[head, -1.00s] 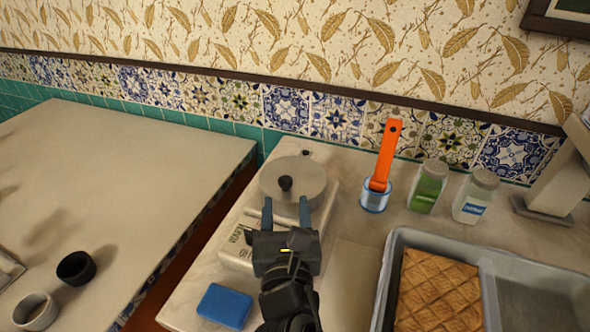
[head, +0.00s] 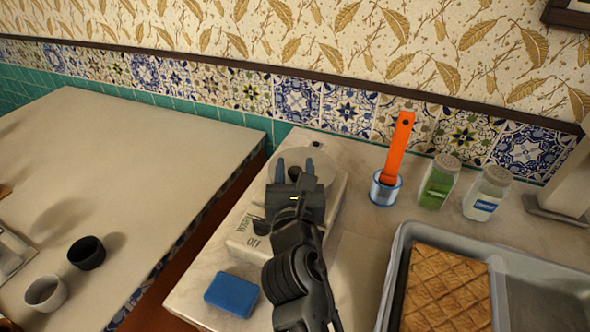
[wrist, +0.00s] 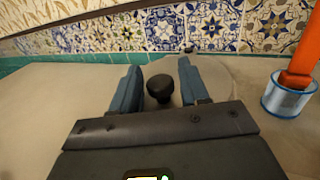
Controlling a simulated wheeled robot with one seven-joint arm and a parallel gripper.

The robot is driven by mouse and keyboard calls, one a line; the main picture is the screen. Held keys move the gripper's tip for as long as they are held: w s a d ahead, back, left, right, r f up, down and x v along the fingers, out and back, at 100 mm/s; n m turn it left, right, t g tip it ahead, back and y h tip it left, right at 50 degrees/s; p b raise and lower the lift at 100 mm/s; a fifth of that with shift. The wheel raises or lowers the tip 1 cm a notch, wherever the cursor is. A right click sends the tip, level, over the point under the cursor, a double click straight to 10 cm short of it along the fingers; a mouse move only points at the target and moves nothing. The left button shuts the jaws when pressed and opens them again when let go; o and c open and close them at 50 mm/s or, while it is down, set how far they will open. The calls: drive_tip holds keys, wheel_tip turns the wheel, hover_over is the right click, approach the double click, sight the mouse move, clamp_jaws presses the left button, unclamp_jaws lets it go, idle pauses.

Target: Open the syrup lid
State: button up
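The syrup lid (head: 322,161) is a round, pale grey disc on the pot, which stands on the white warmer (head: 245,236). In the wrist view the lid (wrist: 218,75) shows its black knob (wrist: 160,88) standing upright between my two blue fingers. My gripper (head: 294,168) is over the lid; it also shows in the wrist view (wrist: 160,90). The fingers are apart, with gaps on both sides of the knob, and hold nothing.
An orange-handled tool stands in a small blue-banded cup (head: 384,190) right of the pot. Two shakers, one green (head: 439,181) and one clear (head: 487,193), stand farther right. A pastry tray (head: 393,275) is at front right, a blue sponge (head: 231,295) at front left.

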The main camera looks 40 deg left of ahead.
clamp_jaws()
drive_tip(key=shift+a, duration=0.1)
idle(0.4)
